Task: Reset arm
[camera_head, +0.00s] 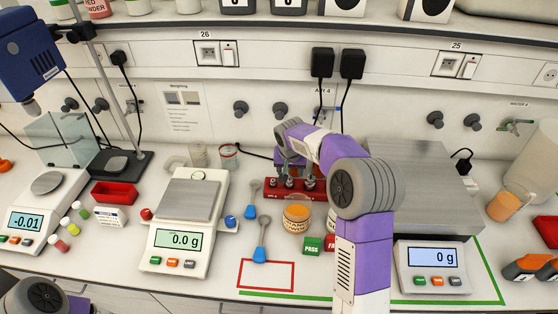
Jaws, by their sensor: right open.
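My right arm reaches up from the bottom of the head view and bends left toward the wall. My right gripper (290,172) points down, open, over the red block (273,189) that holds several small metal pieces. The fingers are small and dark here, and I cannot tell whether they touch a piece. A jar with orange contents (296,217) stands just in front of the red block. A second jar behind it is partly hidden by my arm. Of my left arm only a link shows at the bottom left corner; its gripper is out of view.
A balance reading 0.0 g (186,215) stands left of the blue spatulas (263,240). A larger scale (432,262) stands right of my arm. Green PASS (313,245) and red blocks lie by my forearm. The red outlined rectangle (266,289) at the front is empty.

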